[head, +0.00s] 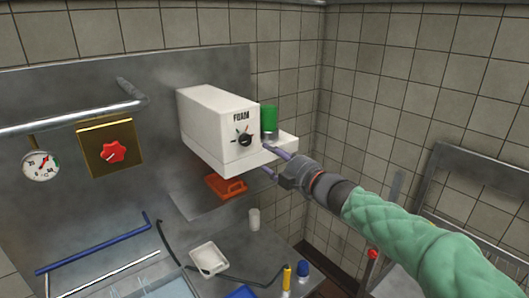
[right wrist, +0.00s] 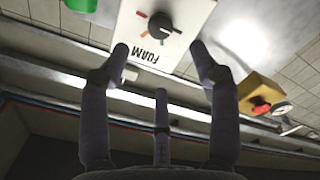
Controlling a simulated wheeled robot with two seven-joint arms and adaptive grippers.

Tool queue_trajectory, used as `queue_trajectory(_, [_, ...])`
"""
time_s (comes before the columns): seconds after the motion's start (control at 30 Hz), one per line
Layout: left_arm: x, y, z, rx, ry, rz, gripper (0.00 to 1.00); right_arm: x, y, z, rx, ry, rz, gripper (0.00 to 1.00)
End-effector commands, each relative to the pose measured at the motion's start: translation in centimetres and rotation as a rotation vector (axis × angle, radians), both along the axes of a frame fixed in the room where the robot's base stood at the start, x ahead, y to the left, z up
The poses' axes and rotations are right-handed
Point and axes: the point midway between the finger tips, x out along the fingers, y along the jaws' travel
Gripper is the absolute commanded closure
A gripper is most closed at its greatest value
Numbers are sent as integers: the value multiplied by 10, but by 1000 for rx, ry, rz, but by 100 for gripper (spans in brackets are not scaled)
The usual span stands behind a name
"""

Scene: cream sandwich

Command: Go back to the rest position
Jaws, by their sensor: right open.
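My right gripper (head: 267,160) reaches in from the right in the head view, its fingers at the front lower corner of a white box marked FOAM (head: 215,125). In the right wrist view the gripper (right wrist: 160,65) has its fingers spread apart with nothing between them. The FOAM box (right wrist: 185,20) and its black knob (right wrist: 159,25) lie just beyond the fingertips there. I cannot tell whether a finger touches the box. The knob (head: 244,140) is on the box's front face in the head view. My left gripper is not in view.
A green cylinder (head: 269,119) stands at the box's right side. An orange-red block (head: 226,187) is below it. A metal pipe (head: 70,119), gauge (head: 40,165) and red knob (head: 113,151) are left.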

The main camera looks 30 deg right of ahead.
Motion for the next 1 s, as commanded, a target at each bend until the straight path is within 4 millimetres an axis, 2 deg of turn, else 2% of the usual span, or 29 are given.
queue_trajectory(0.2, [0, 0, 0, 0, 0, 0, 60, -11, -1, 0, 0, 1, 0, 38])
queue_trajectory(0.77, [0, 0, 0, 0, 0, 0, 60, -9, 0, -4, 9, 6, 1, 38])
queue_trajectory(0.87, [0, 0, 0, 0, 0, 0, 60, 1, 2, -23, 56, 35, 4, 38])
queue_trajectory(0.97, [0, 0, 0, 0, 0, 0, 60, 18, 8, -62, 155, 93, 7, 38])
queue_trajectory(1.0, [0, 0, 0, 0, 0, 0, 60, 25, 11, -82, 205, 123, 6, 38])
